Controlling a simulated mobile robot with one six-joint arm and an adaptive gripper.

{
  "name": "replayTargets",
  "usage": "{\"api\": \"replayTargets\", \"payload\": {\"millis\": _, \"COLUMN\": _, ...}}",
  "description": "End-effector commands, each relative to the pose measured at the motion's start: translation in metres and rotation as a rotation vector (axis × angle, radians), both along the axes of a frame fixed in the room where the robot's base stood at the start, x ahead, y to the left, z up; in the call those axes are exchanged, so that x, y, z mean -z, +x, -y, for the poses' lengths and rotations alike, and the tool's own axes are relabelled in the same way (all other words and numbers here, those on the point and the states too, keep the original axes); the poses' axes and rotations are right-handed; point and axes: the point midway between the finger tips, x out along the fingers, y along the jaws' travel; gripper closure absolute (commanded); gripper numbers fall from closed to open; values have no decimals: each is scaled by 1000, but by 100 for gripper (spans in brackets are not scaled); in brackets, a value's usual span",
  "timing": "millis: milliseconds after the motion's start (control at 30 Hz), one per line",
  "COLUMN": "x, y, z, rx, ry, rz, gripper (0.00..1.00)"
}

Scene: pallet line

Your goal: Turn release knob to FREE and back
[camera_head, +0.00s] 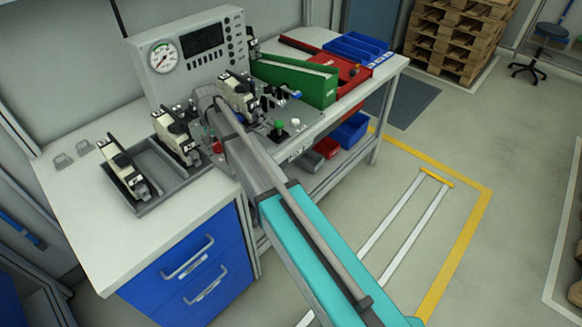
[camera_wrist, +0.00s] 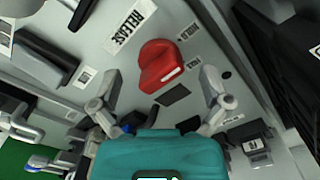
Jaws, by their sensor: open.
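The red release knob (camera_wrist: 158,62) sits on a grey panel beside a white label reading RELEASE (camera_wrist: 130,26) in the wrist view. It has a short white mark on its lower right edge. Two small labels stand to its right, too small to read surely. My gripper (camera_wrist: 160,76) is open, with one finger on each side of the knob's lower part in the picture. Whether the fingers touch it I cannot tell. In the head view my arm hides the gripper; a bit of red (camera_head: 217,146) shows beside it, perhaps the knob.
A grey panel with a gauge (camera_head: 164,57) stands at the back of the bench. A tray (camera_head: 146,207) with devices is left of my arm. A green bin (camera_head: 292,80) and red bin (camera_head: 352,75) are at the right.

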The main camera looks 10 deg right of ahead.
Motion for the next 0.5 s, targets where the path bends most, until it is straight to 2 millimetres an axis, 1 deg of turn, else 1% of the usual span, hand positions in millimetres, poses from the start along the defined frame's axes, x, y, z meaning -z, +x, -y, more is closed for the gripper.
{"api": "replayTargets", "payload": {"millis": 467, "x": 0, "y": 0, "z": 0, "rx": 308, "ry": 0, "rz": 0, "gripper": 3}}
{"api": "replayTargets", "payload": {"millis": 500, "x": -7, "y": 0, "z": 0, "rx": 311, "ry": 0, "rz": 0, "gripper": 3}}
